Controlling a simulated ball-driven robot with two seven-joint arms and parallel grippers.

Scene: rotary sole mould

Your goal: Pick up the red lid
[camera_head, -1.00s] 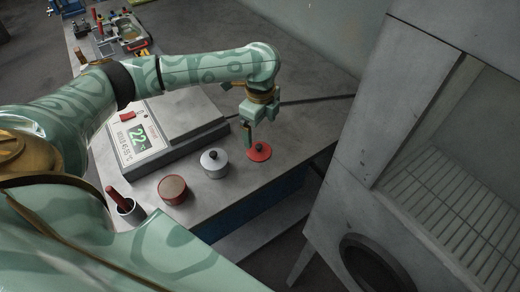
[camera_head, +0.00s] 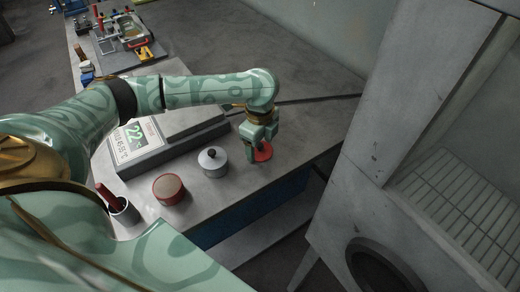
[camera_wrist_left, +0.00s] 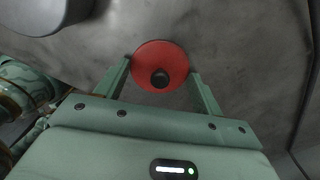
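The red lid (camera_head: 264,154) is a flat round disc with a dark knob, lying on the grey table near its front right edge. In the left wrist view the lid (camera_wrist_left: 143,58) sits between the finger ends, with the knob facing the camera. My left gripper (camera_head: 263,147) points down over the lid and partly hides it. In the left wrist view my left gripper (camera_wrist_left: 162,82) is open, its fingers spread wide on either side of the knob. Whether the fingers touch the lid's rim I cannot tell. My right gripper is not in view.
A grey cabinet (camera_head: 375,150) stands at right.

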